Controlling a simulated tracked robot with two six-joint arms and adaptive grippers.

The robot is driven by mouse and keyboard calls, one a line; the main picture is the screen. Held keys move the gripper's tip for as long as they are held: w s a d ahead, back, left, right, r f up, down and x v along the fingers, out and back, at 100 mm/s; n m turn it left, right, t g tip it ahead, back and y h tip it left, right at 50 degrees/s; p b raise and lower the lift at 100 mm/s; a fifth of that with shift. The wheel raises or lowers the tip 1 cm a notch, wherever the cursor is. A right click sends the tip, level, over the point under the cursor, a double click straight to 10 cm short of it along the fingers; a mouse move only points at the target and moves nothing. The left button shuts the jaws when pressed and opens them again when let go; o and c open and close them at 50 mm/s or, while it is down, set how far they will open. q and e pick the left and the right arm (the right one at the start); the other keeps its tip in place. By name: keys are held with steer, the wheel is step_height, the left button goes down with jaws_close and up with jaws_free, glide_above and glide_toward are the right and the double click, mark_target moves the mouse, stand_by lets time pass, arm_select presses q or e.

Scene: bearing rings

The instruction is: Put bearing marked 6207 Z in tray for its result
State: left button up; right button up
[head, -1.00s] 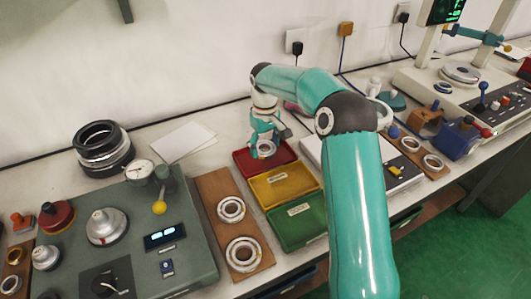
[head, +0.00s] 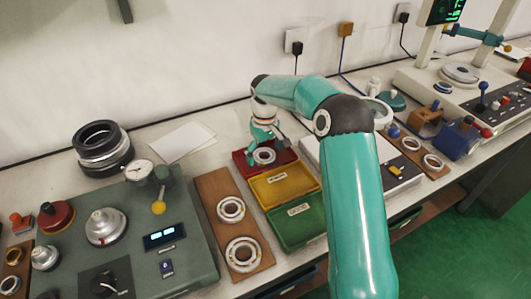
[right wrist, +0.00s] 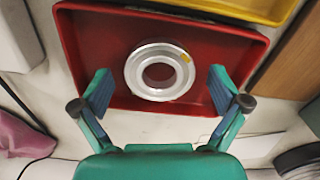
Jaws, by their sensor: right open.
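A silver bearing ring (head: 264,155) lies in the red tray (head: 284,154), the rearmost of three coloured trays. In the right wrist view the ring (right wrist: 135,71) lies flat in the red tray (right wrist: 85,45), with a small yellow mark on its rim; no number is readable. My right gripper (head: 262,143) is above the red tray. In the right wrist view its fingers (right wrist: 161,92) are spread wide on either side of the ring and apart from it. The yellow tray (head: 262,196) and green tray (head: 283,235) look empty. My left gripper is not in view.
A wooden board (head: 213,190) with two bearing rings lies left of the trays. A grey-green test device (head: 130,225) with dials stands further left. Another board (head: 438,171) with rings lies at the right, beyond a white device (head: 312,150). White paper (head: 182,141) lies behind.

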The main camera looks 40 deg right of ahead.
step_height(320, 180, up, 12)
steer(key=p, duration=0.1)
stand_by(0.5)
steer(key=shift+r, duration=0.15)
